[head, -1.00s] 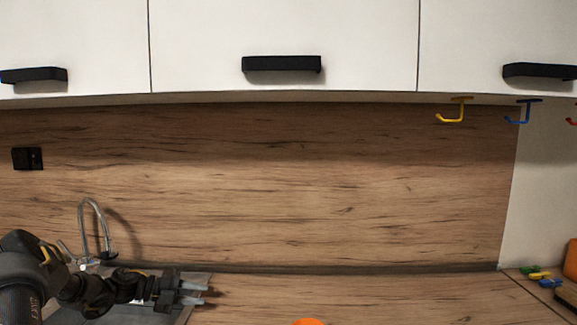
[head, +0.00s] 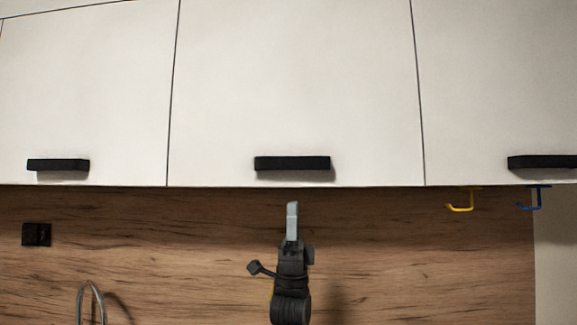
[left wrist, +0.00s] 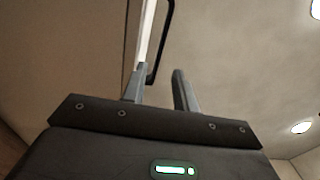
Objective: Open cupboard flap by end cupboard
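Three white cupboard flaps show in the head view, all closed: a left flap (head: 85,95), a middle flap (head: 295,85) and a right flap (head: 495,85). The middle flap has a black bar handle (head: 292,163) near its lower edge. My left gripper (head: 292,206) points upward just below this handle, apart from it and in front of the splashback. In the left wrist view my left gripper (left wrist: 158,82) has its fingers apart with nothing between them. A black handle (left wrist: 163,42) and a pale flap edge show beyond the fingertips. My right gripper is out of view.
The left flap's handle (head: 58,165) and the right flap's handle (head: 543,162) are clear. A yellow hook (head: 461,208) and a blue hook (head: 532,204) hang under the right cupboard. A tap (head: 90,295) stands at lower left, near a black socket (head: 36,234).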

